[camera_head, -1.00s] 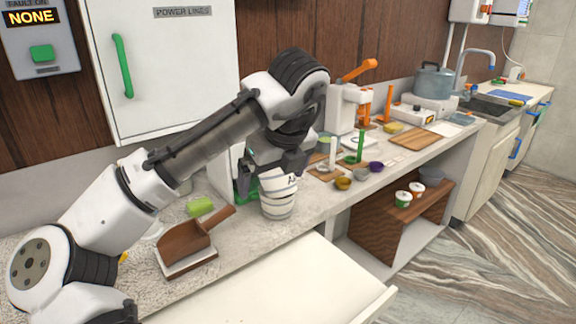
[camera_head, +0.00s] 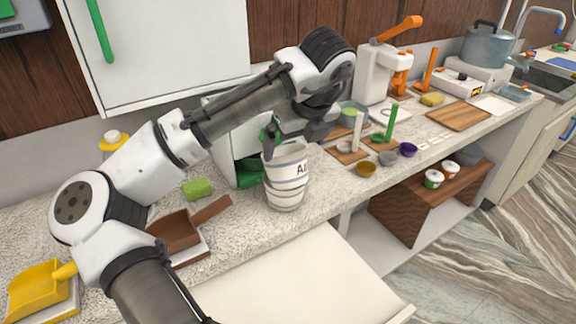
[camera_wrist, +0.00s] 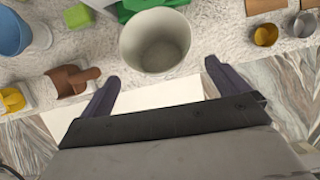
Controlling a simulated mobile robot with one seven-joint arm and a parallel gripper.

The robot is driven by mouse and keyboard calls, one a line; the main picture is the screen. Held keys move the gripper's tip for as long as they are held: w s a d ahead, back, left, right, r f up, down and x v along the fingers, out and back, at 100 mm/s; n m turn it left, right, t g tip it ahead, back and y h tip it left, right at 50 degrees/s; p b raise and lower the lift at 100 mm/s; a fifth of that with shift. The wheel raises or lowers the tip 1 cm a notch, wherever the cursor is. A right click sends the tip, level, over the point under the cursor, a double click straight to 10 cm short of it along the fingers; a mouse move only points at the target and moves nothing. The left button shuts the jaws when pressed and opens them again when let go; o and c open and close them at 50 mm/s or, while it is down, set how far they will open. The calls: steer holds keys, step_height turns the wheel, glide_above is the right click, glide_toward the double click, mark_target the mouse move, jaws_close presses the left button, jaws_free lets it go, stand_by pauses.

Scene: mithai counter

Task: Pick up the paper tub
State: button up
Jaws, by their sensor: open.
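The paper tub (camera_head: 286,166) is white with grey bands and dark lettering, and stands upright near the counter's front edge. It looks like a stack of nested tubs, though I cannot tell for sure. In the wrist view the tub (camera_wrist: 155,42) shows its round open mouth, empty inside. My gripper (camera_head: 287,138) is at the tub's upper part in the head view, partly overlapping it. In the wrist view my open gripper (camera_wrist: 162,75) has its two dark fingers spread wider than the tub, with the tub centred just beyond the fingertips. Contact cannot be seen.
A brown scoop (camera_head: 180,232) and a green block (camera_head: 198,188) lie left of the tub. A green-and-white machine (camera_head: 222,150) stands close behind it. Small bowls (camera_head: 366,169) and boards are to the right. A pale open drawer or panel (camera_head: 300,280) juts out below.

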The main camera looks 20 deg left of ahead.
mark_target(288, 162)
steer(key=x, duration=0.3)
steer(key=p+x, duration=0.1)
steer(key=x, duration=0.1)
steer(key=p+x, duration=0.1)
steer(key=x, duration=0.1)
steer(key=shift+a+r, duration=0.1)
steer(key=shift+a, duration=0.15)
steer(key=shift+w+a+f, duration=0.15)
steer(key=shift+w+f, duration=0.05)
steer(key=shift+f, duration=0.45)
steer(key=c, duration=0.8)
steer(key=shift+r, duration=0.15)
